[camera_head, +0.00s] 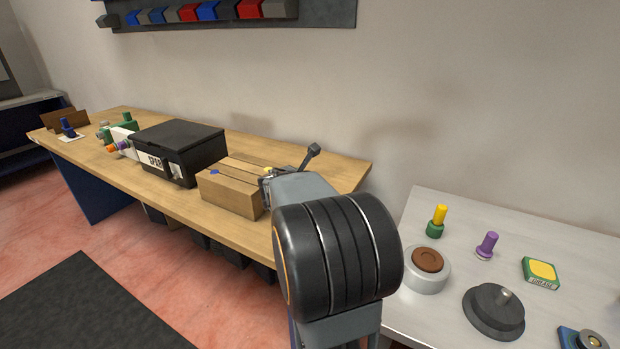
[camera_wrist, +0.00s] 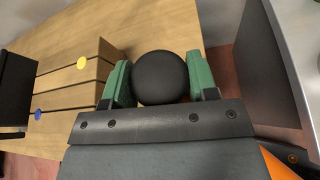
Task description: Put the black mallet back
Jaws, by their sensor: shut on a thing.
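My gripper (camera_wrist: 160,90) has its two green-padded fingers closed on the black mallet (camera_wrist: 160,72). Only a round, dark end of the mallet shows, between the fingers; the rest is hidden below it. In the head view my gripper (camera_head: 268,184) is at the right end of the wooden bench, just right of the grooved wooden block (camera_head: 222,193), partly hidden by my own arm. The mallet cannot be made out there. The block also shows at the left of the wrist view (camera_wrist: 82,90), with a yellow and a blue dot on its top.
A black lidded case (camera_head: 180,140) stands left of the block on the bench (camera_head: 110,170). A grey table (camera_head: 440,300) at the right holds a green-yellow peg (camera_head: 437,222), a purple peg (camera_head: 487,246) and a grease box (camera_head: 541,272). The bench's right end looks mostly clear.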

